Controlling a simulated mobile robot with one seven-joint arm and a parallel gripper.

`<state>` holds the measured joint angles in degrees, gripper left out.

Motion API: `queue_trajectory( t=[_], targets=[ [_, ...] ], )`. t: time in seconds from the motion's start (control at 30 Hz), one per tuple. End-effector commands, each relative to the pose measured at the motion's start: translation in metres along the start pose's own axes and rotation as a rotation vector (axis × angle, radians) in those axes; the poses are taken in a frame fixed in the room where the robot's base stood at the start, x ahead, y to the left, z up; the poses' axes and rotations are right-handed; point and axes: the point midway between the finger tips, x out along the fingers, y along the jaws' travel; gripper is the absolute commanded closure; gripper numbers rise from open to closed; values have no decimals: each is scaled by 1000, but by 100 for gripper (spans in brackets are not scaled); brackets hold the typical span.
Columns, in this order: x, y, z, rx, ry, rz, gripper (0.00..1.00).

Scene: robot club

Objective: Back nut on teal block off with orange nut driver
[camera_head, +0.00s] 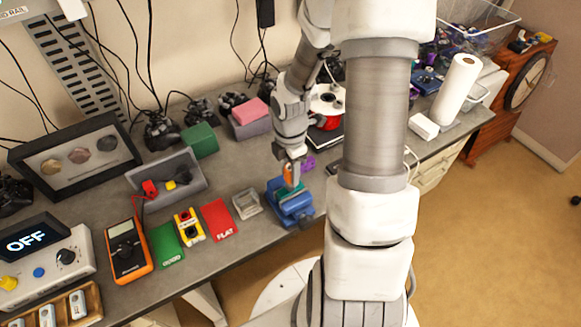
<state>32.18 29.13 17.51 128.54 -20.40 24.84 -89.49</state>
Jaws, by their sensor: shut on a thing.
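My gripper (290,156) points down over the right part of the bench and is shut on the orange nut driver (288,173), held upright. The driver's lower end is over the teal block (296,190), which sits at the top of a blue vise-like base (294,212). I cannot tell whether the driver touches the block. The nut is too small or hidden to make out.
Left of the blue base are a small grey tray (246,204), a red card (219,220), a yellow block (188,226), a green card (166,245) and an orange multimeter (127,250). A purple piece (308,163) lies behind. My arm hides the bench to the right.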

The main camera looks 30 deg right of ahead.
Motion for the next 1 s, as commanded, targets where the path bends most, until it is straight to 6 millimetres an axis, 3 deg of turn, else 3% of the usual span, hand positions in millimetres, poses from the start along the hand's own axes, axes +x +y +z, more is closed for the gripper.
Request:
queue_trajectory(
  t=[0.1, 0.53, 0.67, 0.9, 0.93, 1.0],
  targets=[
    [-2, -1, 0, -87, 2, -2, 100],
    [0, 0, 0, -748, 2, 1, 100],
    [0, 0, 0, -841, 1, 0, 100],
    [0, 0, 0, -852, 1, 0, 100],
    [0, 0, 0, -852, 1, 0, 53],
    [0, 0, 0, -851, 1, 0, 41]
  ],
)
